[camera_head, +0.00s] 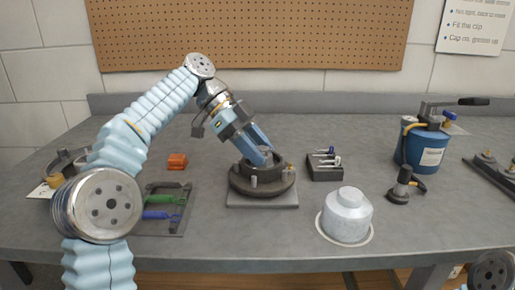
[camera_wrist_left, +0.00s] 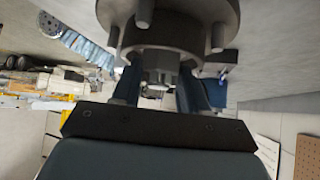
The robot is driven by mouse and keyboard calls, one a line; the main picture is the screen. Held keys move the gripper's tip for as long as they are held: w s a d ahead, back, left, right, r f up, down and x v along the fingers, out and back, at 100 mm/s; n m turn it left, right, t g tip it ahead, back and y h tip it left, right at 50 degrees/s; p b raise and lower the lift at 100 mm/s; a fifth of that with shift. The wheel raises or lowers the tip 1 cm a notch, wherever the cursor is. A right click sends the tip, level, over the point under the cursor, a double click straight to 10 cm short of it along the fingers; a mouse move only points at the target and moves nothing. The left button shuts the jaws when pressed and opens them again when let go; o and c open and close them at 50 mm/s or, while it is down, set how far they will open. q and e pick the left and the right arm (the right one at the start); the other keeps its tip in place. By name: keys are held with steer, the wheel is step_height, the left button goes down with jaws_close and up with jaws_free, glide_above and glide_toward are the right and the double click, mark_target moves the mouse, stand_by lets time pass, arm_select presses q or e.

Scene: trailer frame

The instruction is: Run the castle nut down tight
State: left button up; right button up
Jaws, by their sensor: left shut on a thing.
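The dark round hub (camera_head: 262,186) with studs on its flange sits on a grey base plate (camera_head: 262,204) in the middle of the bench. My left gripper (camera_head: 267,154) points down at an angle into the top of the hub. Its blue fingers are shut on the castle nut, which the fingers and hub rim mostly hide in the head view. In the left wrist view the grey nut (camera_wrist_left: 160,62) shows between the two fingertips (camera_wrist_left: 160,80), at the hub's centre. Whether it is seated cannot be seen. My right gripper is not in view.
A metal cap (camera_head: 347,212) stands right of the hub, with a dark holder (camera_head: 324,170) behind it. A blue grease canister (camera_head: 421,148) stands farther right. A tray (camera_head: 162,214) with green and blue tools and an orange block (camera_head: 177,160) lie left.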

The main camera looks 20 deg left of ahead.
arm_select(q)
steer(key=o, duration=0.8)
steer(key=r, duration=0.4)
steer(key=shift+s+d, duration=0.1)
steer(key=shift+s, duration=0.2)
steer(key=s+d+r, duration=0.1)
steer(key=s+r, duration=0.2)
steer(key=s, duration=0.1)
steer(key=s+d+r+b, duration=0.1)
steer(key=s+r, duration=0.2)
steer(key=s, duration=0.1)
steer(key=s+d+r, duration=0.1)
steer(key=s+r, duration=0.2)
steer(key=s, duration=0.1)
steer(key=shift+s+d+b, duration=0.3)
steer(key=shift+s+d, duration=0.1)
